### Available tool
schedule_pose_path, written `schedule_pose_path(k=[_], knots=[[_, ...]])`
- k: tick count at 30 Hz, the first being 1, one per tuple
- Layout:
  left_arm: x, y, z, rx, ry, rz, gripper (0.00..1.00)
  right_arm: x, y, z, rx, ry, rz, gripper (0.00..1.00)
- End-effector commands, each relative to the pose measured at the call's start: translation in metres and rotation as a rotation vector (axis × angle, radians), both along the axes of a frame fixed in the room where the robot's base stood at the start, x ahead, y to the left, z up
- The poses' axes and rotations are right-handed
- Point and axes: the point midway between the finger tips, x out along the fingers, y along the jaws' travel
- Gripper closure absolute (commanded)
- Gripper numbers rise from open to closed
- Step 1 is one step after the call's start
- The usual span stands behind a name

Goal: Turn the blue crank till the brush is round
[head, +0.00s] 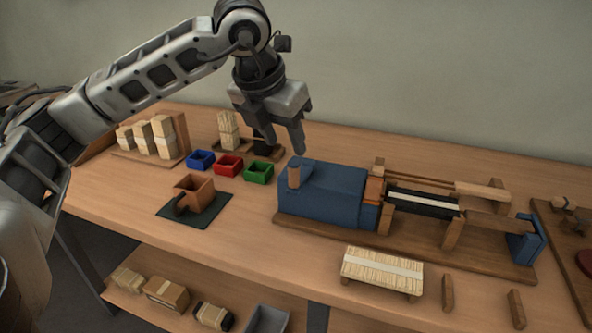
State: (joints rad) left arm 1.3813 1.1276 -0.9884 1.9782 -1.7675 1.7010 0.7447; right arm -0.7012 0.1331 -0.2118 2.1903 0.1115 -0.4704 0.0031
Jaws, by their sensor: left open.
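A blue machine body (325,197) sits on a long wooden base in the middle of the table. A smaller blue block (525,240) stands at the base's right end. My left gripper (284,146) is open and empty, pointing down above and behind the machine's left end. My right gripper is out of view.
Blue (201,159), red (229,165) and green (259,172) bins stand left of the machine. A brown container (195,191) sits on a dark mat. Bristle bundles (153,137) stand at the back left. A bristle-topped block (382,268) and wooden pegs (447,292) are in front.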

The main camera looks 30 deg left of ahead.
Motion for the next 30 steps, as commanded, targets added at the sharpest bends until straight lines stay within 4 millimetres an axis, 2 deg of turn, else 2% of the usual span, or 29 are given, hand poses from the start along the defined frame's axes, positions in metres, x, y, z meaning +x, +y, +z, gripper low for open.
schedule_pose_path(k=[1, 6, 12, 18, 26, 28, 30], knots=[[0.003, 0.000, -0.012, 0.000, 0.006, 0.000, 0.56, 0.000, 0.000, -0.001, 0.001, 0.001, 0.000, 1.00], [0.018, -0.001, -0.045, -0.001, 0.005, 0.000, 0.56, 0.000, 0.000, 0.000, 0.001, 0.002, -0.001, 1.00], [0.030, -0.001, -0.073, -0.001, 0.002, -0.002, 0.56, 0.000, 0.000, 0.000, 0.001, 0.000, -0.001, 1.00], [0.035, -0.001, -0.085, -0.001, 0.001, -0.001, 0.56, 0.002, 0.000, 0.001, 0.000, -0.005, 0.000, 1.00], [0.036, -0.001, -0.086, -0.001, 0.000, -0.002, 0.56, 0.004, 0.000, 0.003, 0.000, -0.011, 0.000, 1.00], [0.036, -0.001, -0.086, -0.001, 0.000, -0.002, 0.70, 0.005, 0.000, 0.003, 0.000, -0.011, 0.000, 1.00], [0.036, -0.001, -0.086, -0.001, 0.000, -0.002, 0.90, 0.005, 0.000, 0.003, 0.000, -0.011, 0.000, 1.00]])
